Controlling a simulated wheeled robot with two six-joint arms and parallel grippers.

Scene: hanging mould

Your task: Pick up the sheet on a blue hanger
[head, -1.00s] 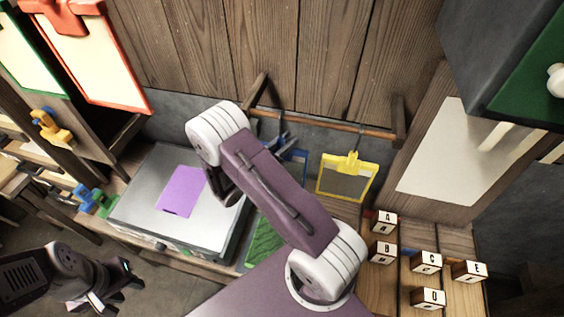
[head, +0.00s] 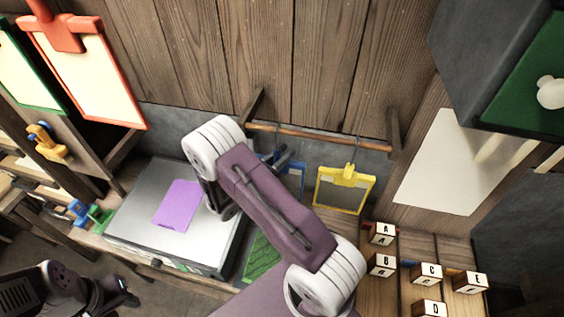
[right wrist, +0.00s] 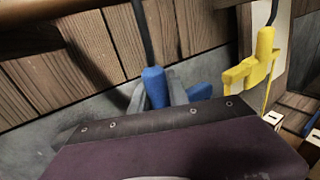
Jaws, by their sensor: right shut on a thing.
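The blue hanger (head: 294,166) is at the wooden rail in the head view, mostly behind my right arm. Its blue clip (right wrist: 154,88) and dark hook rod show in the right wrist view; the rod's top is out of frame. My right gripper (head: 281,158) is at the blue clip, with its grey fingers on either side, shut on it; it also shows in the right wrist view (right wrist: 160,95). The sheet below the clip is mostly hidden by my arm. My left gripper (head: 124,298) is low at the left, away from the hanger; its jaw opening is unclear.
A yellow hanger (head: 346,188) hangs just right of the blue one on the rail (head: 325,136). A grey box (head: 150,228) with a purple sheet (head: 177,205) stands left. Several lettered blocks (head: 381,233) stand at the right. A red hanger (head: 58,35) is upper left.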

